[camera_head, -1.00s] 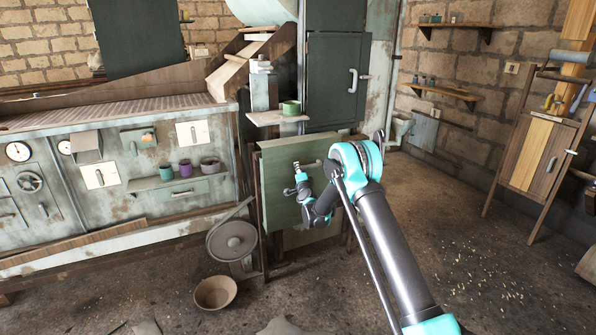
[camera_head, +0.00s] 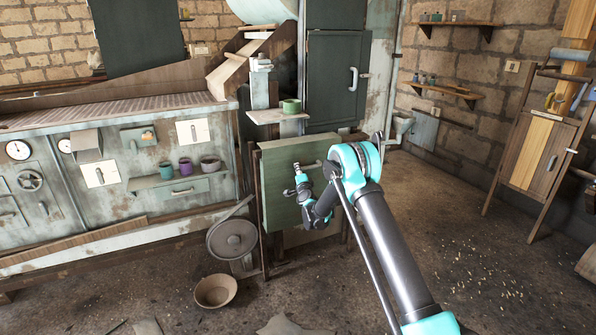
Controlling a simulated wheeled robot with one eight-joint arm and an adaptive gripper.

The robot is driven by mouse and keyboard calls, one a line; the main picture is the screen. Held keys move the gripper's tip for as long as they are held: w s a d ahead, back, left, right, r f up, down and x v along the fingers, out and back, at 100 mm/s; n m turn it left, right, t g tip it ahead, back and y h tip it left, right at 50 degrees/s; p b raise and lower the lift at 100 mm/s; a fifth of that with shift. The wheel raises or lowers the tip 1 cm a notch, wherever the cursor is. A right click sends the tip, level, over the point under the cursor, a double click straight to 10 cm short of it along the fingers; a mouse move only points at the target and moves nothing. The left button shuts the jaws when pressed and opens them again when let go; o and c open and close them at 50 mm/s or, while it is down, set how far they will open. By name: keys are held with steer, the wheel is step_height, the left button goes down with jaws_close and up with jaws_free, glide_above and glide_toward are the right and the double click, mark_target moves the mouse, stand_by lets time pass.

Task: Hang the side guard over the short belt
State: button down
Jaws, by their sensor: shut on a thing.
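The side guard looks to be the flat green panel (camera_head: 278,190), upright in front of a dark post frame right of the wooden-edged bench. It has a light bar handle on its face. My gripper (camera_head: 298,167) is at the panel's face by this handle and is shut on the guard; the fingers are small and partly hidden by the wrist. A grey pulley wheel (camera_head: 232,240) with a belt (camera_head: 238,208) slanting up to the right stands just left of the panel. Whatever lies behind the panel is hidden, so I cannot tell whether it covers a belt.
A small shelf (camera_head: 262,118) with a green pot (camera_head: 291,106) juts out above the panel. A brown bowl (camera_head: 215,291) stands on the floor below the pulley. The bench with gauges and pots (camera_head: 186,167) is at left. Open floor lies to the right.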

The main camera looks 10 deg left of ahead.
steer(key=shift+f, duration=0.5)
stand_by(0.4)
steer(key=c, duration=1.3)
jaws_free()
steer(key=shift+s+f, duration=0.1)
